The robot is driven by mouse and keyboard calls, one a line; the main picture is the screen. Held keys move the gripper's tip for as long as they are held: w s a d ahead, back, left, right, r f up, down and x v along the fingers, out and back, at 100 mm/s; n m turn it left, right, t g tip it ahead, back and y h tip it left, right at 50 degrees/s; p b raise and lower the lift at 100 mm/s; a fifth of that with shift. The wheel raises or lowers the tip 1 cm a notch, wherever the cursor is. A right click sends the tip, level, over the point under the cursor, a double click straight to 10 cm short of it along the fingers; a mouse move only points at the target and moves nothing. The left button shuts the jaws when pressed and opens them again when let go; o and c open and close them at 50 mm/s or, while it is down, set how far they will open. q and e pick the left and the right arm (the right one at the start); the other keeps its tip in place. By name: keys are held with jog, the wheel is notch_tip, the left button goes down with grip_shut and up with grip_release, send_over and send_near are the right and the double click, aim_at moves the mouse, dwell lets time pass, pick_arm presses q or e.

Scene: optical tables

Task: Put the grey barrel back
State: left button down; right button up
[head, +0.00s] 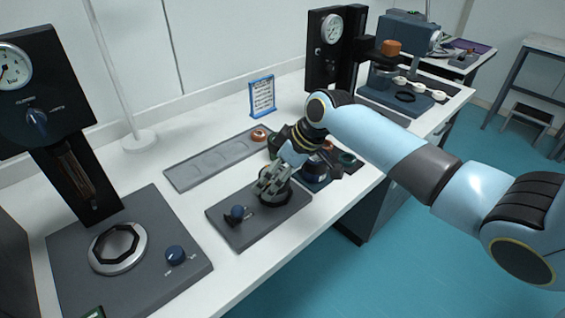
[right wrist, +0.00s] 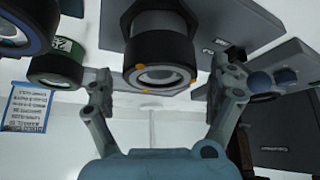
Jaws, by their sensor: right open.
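My right gripper (head: 271,180) reaches in from the right and points down over the dark plate with a blue knob. Its fingers are open. In the right wrist view the grey barrel (right wrist: 160,22), with a black ring and orange dots at its near end, lies ahead between the spread fingers (right wrist: 163,98); no finger clearly touches it. In the head view a dark round piece (head: 275,196) shows under the fingers on the plate (head: 240,235), partly hidden by them. A long grey tray (head: 213,163) with shallow recesses lies behind. My left gripper is not in view.
A green-ringed barrel (right wrist: 56,70) and a blue-ringed one (right wrist: 22,32) stand beside the grey barrel. An orange-topped piece (head: 259,136) sits at the tray's far end. A blue-framed sign (head: 262,96) stands behind. A gauge stand (head: 70,130) is left; the front table edge is clear.

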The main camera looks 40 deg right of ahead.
jog(key=v, duration=1.1)
jog(key=shift+s+r, duration=0.15)
jog(key=shift+r, duration=0.15)
jog(key=shift+d, duration=0.15)
jog(key=s+a+m+g+h, duration=0.1)
jog(key=s+a+m+h, duration=0.15)
jog(key=s, duration=0.85)
jog(key=s+a+m+g+h, duration=0.1)
jog(key=s+a+m+h, duration=0.2)
jog(key=s, duration=0.7)
notch_tip(320, 180, down, 35)
jog(key=s+d+g+y+b, duration=0.1)
jog(key=s+d+y+b, duration=0.1)
jog(key=b, duration=0.7)
jog(key=s+f+b, duration=0.3)
jog(key=s+f, duration=0.6)
jog(key=f, duration=0.3)
jog(key=s+f+g+b, duration=0.1)
jog(key=s+f+b, duration=0.3)
jog(key=s+f, duration=0.5)
notch_tip(320, 180, down, 3)
jog(key=shift+s+d+f+b, duration=0.2)
jog(key=shift+d+b, duration=0.1)
jog(key=shift+d, duration=0.05)
